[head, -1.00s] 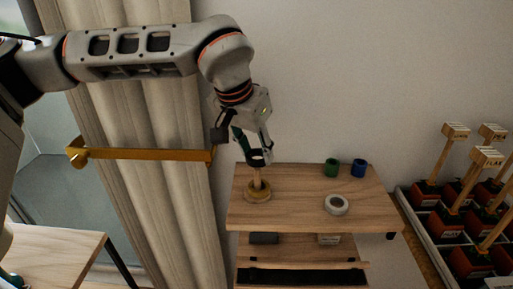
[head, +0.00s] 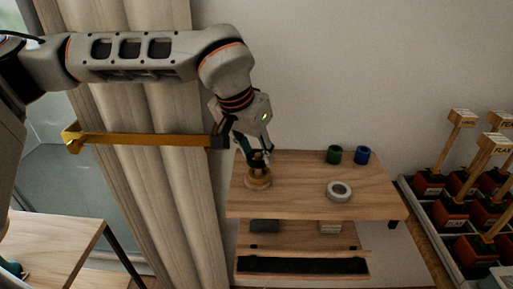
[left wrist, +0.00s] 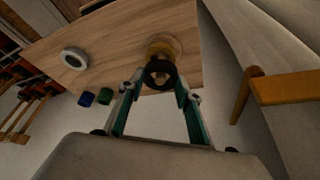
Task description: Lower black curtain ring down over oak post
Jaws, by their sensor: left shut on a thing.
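The black curtain ring (head: 257,165) is held between the fingertips of my left gripper (head: 258,158). The oak post (head: 259,154) stands upright on a round yellowish base (head: 257,183) at the left of the wooden shelf. The ring appears to be around the upper part of the post, above the base; the fingers partly hide this. In the left wrist view the ring (left wrist: 160,66) sits between the fingers (left wrist: 160,76), with pale wood showing through its opening and the base (left wrist: 167,42) beyond. My right gripper is not in view.
The shelf (head: 300,205) also holds a white ring (head: 339,191), a green cup-like piece (head: 334,155) and a blue one (head: 362,155). A brass-coloured rod (head: 140,139) runs close to my left wrist before the curtain (head: 165,200). Several signed pots stand right.

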